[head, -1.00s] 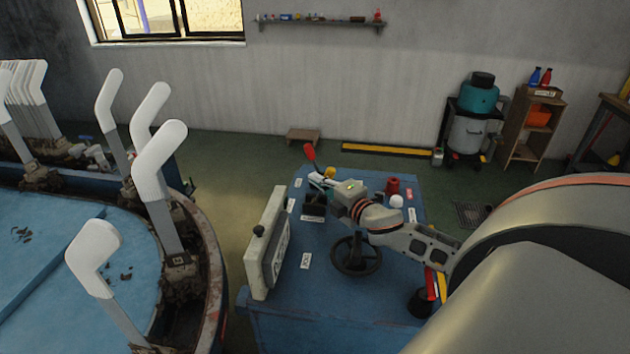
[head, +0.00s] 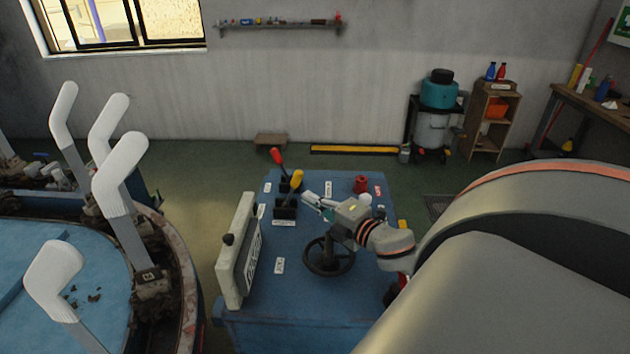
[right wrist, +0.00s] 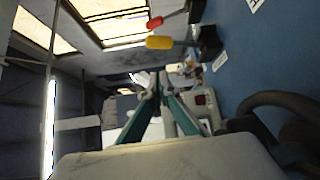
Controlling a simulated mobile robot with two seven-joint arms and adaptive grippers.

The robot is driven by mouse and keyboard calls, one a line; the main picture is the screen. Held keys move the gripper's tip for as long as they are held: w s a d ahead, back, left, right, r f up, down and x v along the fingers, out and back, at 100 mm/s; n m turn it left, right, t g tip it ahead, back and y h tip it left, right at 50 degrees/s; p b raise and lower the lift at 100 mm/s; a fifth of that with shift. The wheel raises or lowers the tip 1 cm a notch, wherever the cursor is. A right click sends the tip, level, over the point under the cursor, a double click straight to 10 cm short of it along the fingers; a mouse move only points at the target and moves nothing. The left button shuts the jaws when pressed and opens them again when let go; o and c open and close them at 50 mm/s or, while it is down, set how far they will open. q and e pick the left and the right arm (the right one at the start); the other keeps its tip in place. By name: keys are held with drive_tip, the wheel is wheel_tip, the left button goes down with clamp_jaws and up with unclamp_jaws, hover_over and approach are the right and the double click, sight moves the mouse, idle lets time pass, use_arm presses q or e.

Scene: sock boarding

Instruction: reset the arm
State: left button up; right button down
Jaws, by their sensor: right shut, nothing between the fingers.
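My right gripper (head: 308,199) is shut and empty above the blue control console (head: 245,318). It also shows in the right wrist view (right wrist: 160,80), its two teal-sided fingers meeting at the tips. In the head view it is just right of the two levers, one with a red knob (head: 277,157) and one with a yellow knob (head: 297,179), apart from both. The red knob (right wrist: 154,23) and yellow knob (right wrist: 158,42) also show in the right wrist view. My left gripper is not in view.
A black handwheel (head: 328,257) sits below my right wrist on the console. A pale panel (head: 238,250) stands at its left edge. A red button (head: 361,184) is at the back. White sock boards (head: 120,170) stand on the round blue machine at left.

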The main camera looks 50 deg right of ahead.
drive_tip(key=shift+s+r, duration=0.1)
drive_tip(key=shift+s, duration=0.5)
idle(0.3)
